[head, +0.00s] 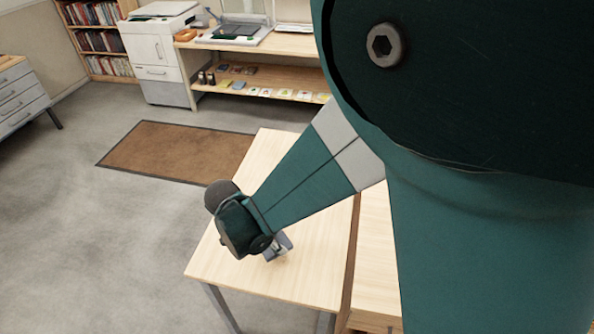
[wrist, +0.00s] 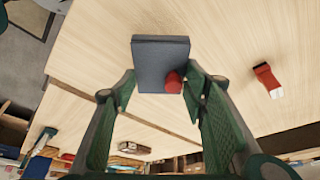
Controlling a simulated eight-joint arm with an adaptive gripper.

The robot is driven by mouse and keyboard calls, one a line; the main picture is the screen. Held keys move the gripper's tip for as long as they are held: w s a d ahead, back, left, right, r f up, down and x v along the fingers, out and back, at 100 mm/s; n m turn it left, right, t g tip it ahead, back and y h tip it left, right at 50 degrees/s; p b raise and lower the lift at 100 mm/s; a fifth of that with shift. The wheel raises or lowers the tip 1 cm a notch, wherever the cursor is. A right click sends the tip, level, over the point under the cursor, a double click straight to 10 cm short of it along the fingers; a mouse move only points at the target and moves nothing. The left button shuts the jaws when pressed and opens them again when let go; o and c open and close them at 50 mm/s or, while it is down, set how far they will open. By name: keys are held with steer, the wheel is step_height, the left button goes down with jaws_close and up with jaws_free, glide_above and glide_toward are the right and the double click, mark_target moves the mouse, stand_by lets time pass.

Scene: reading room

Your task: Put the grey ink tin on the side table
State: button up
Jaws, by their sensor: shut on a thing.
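The grey ink tin (wrist: 158,60) is a dark blue-grey rectangular block with a round red cap (wrist: 173,83) on its near side. In the wrist view it sits between the green fingertips of my gripper (wrist: 160,82), which is shut on it. A pale wooden table top (wrist: 225,40) fills the view behind it. Whether the tin touches the wood or hangs above it I cannot tell. In the head view my gripper (head: 278,247) is over a pale wooden table (head: 315,275), and the arm hides most of the tin. Which surface is the side table is not clear.
A red piece with a pale tip (wrist: 267,78) lies on the wood to the right of the tin. A narrow gap (wrist: 125,112) separates two wooden tops. A brown mat (head: 175,150) lies on the floor beyond. The table's front area is bare.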

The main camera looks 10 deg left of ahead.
steer(key=shift+f, duration=1.9)
steer(key=shift+f+b, duration=0.15)
steer(key=shift+b, duration=0.3)
steer(key=o, duration=1.1)
steer(key=shift+o, duration=0.2)
steer(key=shift+r, duration=0.2)
steer(key=p+v, duration=0.2)
steer(key=v, duration=1)
steer(key=shift+s, duration=0.15)
steer(key=shift+d, duration=0.1)
